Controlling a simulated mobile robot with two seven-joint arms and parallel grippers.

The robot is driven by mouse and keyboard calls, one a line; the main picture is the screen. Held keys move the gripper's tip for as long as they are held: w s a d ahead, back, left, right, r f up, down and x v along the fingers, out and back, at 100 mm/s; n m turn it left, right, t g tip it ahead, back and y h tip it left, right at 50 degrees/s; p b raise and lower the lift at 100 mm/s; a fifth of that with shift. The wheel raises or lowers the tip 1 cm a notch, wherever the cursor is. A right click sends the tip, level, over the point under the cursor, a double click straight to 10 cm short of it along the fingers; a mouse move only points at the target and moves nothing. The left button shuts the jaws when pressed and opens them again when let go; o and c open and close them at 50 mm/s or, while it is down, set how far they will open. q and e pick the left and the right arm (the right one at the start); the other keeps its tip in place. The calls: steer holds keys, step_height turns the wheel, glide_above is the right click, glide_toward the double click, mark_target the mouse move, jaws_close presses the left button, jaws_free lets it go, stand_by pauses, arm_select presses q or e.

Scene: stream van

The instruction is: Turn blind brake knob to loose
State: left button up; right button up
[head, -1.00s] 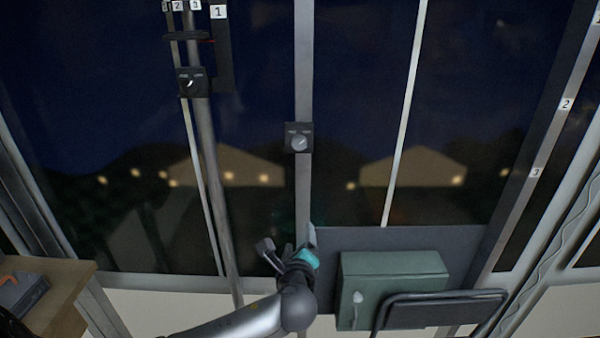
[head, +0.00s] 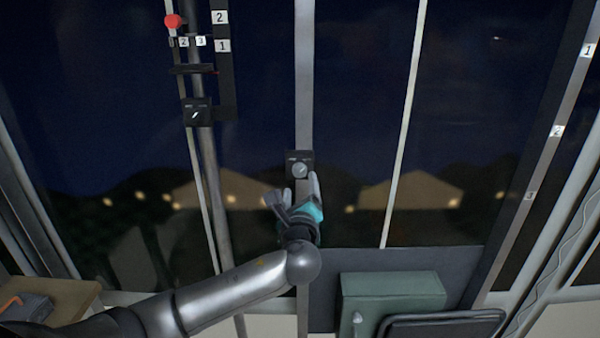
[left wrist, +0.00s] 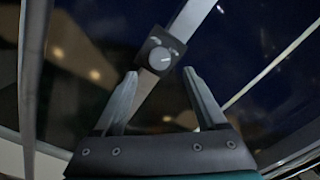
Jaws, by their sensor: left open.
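A grey round knob (head: 299,170) sits on a small black plate on the central window post, with small labels above it too small to read. It also shows in the left wrist view (left wrist: 159,58), just beyond and between the fingertips. My left gripper (head: 301,190) is open and empty, just below this knob and apart from it as far as I can tell. A second black knob box (head: 196,113) with a light pointer is on the left pole. I cannot read which knob is the blind brake. My right gripper is not in view.
A numbered strip (head: 222,75) and a red knob (head: 173,21) are above the left box. A green cabinet (head: 392,301) with a black rail (head: 445,324) stands below right. A wooden shelf (head: 70,296) is at lower left. The glass around the post is clear.

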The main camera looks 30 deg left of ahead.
mark_target(300, 173)
arm_select(q)
steer(key=shift+x, duration=3.4)
steer(key=shift+c, duration=0.4)
jaws_close()
